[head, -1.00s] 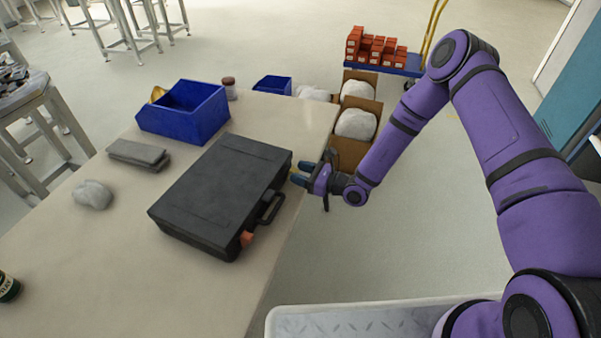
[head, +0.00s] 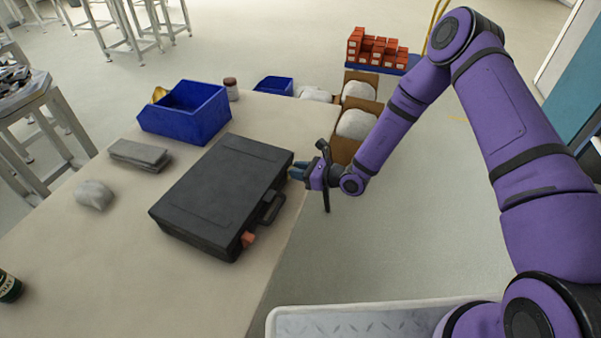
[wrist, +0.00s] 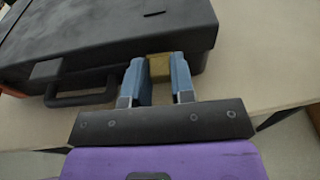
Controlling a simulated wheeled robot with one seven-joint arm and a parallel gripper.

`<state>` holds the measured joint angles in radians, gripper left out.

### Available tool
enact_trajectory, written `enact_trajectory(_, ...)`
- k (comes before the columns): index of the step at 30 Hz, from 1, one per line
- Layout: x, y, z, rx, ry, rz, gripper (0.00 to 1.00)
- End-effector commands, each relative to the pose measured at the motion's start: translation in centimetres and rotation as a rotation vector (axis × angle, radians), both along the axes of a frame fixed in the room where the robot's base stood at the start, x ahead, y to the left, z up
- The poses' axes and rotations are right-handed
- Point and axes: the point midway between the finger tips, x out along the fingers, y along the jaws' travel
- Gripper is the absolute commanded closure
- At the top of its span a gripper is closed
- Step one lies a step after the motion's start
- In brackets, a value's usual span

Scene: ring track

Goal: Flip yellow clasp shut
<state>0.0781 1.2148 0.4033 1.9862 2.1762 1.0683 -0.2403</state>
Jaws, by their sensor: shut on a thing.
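The black case (head: 222,190) lies flat on the table with its lid down. In the wrist view its front side (wrist: 110,50) and handle (wrist: 82,98) show. The yellow clasp (wrist: 159,68) is at the case's front edge, between the blue fingers of my gripper (wrist: 160,75). My gripper is shut on it; in the head view the gripper (head: 297,172) is at the far right corner of the case and hides the clasp. An orange-red clasp (head: 248,239) shows at the near end of the same side.
Boxes (head: 345,150) stand beyond the table's right edge.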

Motion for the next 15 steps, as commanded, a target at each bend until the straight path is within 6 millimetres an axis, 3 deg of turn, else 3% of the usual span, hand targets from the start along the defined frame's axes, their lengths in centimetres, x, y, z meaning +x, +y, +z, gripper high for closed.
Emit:
enact_trajectory(14, 0.15, 0.31, 0.26, -0.071, 0.034, -0.002, 1.00)
enact_trajectory(15, 0.15, 0.31, 0.26, -0.071, 0.034, -0.002, 0.75)
